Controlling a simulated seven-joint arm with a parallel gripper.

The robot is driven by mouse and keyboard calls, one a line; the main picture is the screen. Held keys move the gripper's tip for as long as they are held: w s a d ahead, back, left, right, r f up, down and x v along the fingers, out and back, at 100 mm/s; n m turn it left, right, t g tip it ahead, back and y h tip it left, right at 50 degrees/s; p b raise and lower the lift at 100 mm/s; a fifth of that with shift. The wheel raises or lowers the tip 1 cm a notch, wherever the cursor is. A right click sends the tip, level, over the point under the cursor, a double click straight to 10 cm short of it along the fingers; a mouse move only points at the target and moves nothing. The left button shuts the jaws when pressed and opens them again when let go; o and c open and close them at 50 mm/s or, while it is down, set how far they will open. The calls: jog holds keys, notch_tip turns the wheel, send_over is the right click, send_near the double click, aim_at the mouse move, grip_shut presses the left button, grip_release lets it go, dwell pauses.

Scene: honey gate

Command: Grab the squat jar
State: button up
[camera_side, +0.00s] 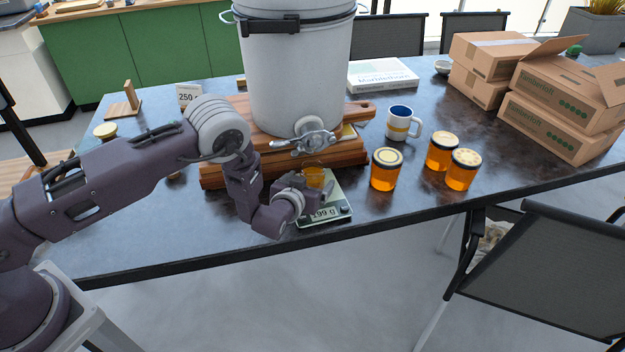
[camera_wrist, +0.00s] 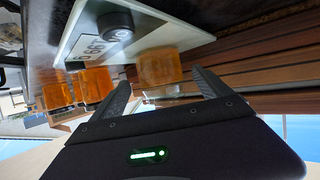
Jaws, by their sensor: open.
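A small, low glass jar with amber honey (camera_side: 314,177) stands on the kitchen scale (camera_side: 339,209), under the metal gate (camera_side: 307,141) of the white bucket. It looks like the squat jar. My gripper (camera_side: 312,194) is low at the scale, on the near side of this jar, and partly hides it. In the wrist view the jar (camera_wrist: 160,68) shows between and beyond the two spread fingers of my gripper (camera_wrist: 161,82). The fingers are open, with nothing held. Whether either finger touches the glass I cannot tell. The scale display reads about 199 g.
Lidded honey jars (camera_side: 384,170) (camera_side: 442,151) (camera_side: 463,170) and a mug (camera_side: 400,124) stand to the right. The bucket (camera_side: 294,70) rests on a wooden stand (camera_side: 223,176) close behind the scale. Cardboard boxes (camera_side: 562,108) are at the far right. The table's front edge is close.

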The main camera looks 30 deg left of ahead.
jog(key=x, duration=0.3)
jog(key=shift+w+a, duration=0.15)
jog(key=shift+r, duration=0.1)
jog(key=c, duration=1.9)
jog(key=shift+o, duration=0.2)
